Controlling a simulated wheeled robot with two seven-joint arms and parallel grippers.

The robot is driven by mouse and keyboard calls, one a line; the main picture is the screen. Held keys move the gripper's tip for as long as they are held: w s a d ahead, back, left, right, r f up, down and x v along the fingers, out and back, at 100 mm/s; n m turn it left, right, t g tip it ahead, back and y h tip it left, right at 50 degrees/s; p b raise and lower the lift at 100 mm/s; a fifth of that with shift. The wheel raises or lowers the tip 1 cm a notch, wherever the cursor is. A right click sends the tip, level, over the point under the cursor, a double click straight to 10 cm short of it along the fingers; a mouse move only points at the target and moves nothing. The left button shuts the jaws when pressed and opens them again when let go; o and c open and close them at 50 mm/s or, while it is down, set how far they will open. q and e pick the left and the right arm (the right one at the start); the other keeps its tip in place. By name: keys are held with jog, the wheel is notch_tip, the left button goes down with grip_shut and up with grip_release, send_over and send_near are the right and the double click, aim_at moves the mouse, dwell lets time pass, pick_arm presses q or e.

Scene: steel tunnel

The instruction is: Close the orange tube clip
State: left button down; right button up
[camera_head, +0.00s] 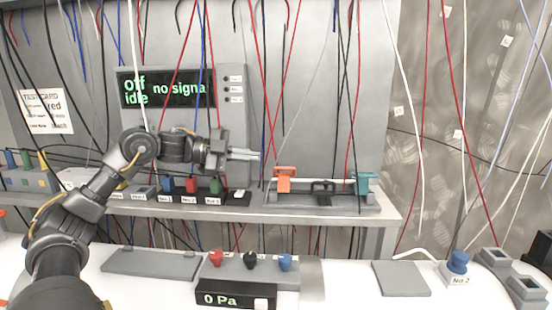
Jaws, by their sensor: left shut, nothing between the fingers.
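The orange tube clip (284,181) stands at the left end of a grey clip rack on the shelf, with its top bar raised. A black clip (322,188) sits in the middle of the rack and a teal clip (362,183) at its right end. My left gripper (258,155) reaches in from the left, pointing right. It is shut and empty, a little left of and above the orange clip, apart from it in the picture. My right gripper is not in view.
Red, blue, black and white wires hang across the space. A display panel (167,88) stands behind my arm. Labelled coloured blocks (190,186) sit on the shelf (150,207) below the gripper. A pressure box (235,296) and a grey plate (401,279) are on the lower table.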

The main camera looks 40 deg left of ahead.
aim_at(284, 180)
pick_arm(q)
jog(key=w+f+p, duration=0.1)
jog(key=w+p, duration=0.1)
jog(key=w+d+f+p, duration=0.1)
jog(key=w+p, duration=0.1)
jog(key=w+d+f+p, duration=0.1)
jog(key=w+p, duration=0.1)
jog(key=w, duration=0.1)
jog(key=shift+w+d+f+p, duration=0.1)
jog(key=shift+d+f+p, duration=0.05)
jog(key=shift+f+p, duration=0.2)
